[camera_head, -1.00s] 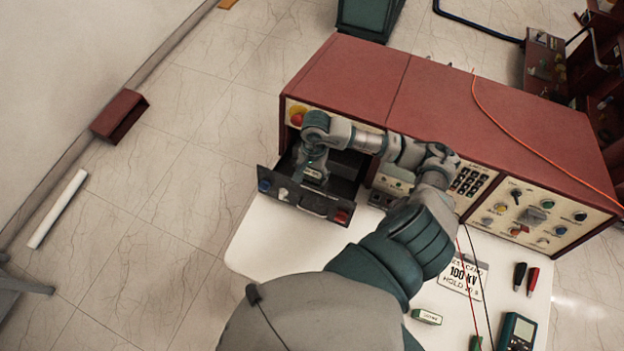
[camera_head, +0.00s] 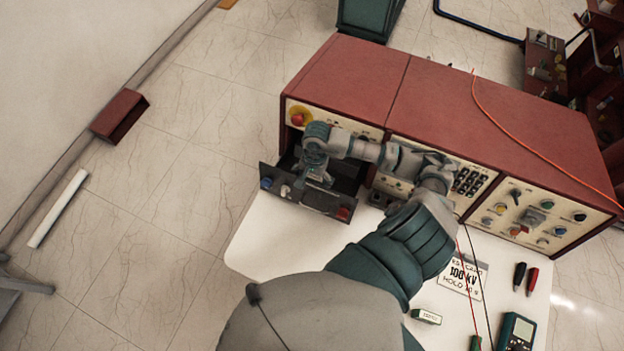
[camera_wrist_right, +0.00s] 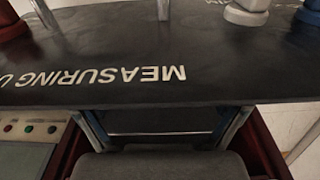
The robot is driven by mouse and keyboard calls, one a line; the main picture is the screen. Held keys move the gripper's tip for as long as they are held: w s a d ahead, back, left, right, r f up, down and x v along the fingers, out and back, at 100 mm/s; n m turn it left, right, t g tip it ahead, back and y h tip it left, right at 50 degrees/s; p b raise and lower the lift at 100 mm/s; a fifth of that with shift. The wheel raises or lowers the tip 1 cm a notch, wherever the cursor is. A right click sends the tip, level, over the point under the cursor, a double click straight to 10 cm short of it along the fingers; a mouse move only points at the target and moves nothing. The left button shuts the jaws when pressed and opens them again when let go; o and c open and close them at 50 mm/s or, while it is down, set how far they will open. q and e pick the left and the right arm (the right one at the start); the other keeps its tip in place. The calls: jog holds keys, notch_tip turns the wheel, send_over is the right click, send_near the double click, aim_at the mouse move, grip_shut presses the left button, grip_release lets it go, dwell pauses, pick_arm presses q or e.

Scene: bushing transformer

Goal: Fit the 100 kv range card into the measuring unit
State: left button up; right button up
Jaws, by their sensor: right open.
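The measuring unit (camera_head: 325,203) is a dark drawer partly pulled out of the left bay of the red console, with a blue and a red terminal on its front. In the right wrist view its dark panel (camera_wrist_right: 225,68) fills the top, with upside-down lettering MEASURING U. My right gripper (camera_head: 316,180) is at the drawer's front panel, open; its fingertips are hard to make out, and I cannot tell whether it touches. A small white-and-green card (camera_head: 427,317) lies on the white table; its print is unreadable, so I cannot confirm it is the 100 kV card. My left gripper is not in view.
The red console (camera_head: 470,110) stands along the back of the white table (camera_head: 270,245). My right arm hides part of the console and table.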

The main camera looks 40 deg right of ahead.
notch_tip(320, 180, up, 12)
jog(key=w+d, duration=0.1)
jog(key=shift+d, duration=0.35)
jog(key=shift+f, duration=0.1)
dwell(0.3)
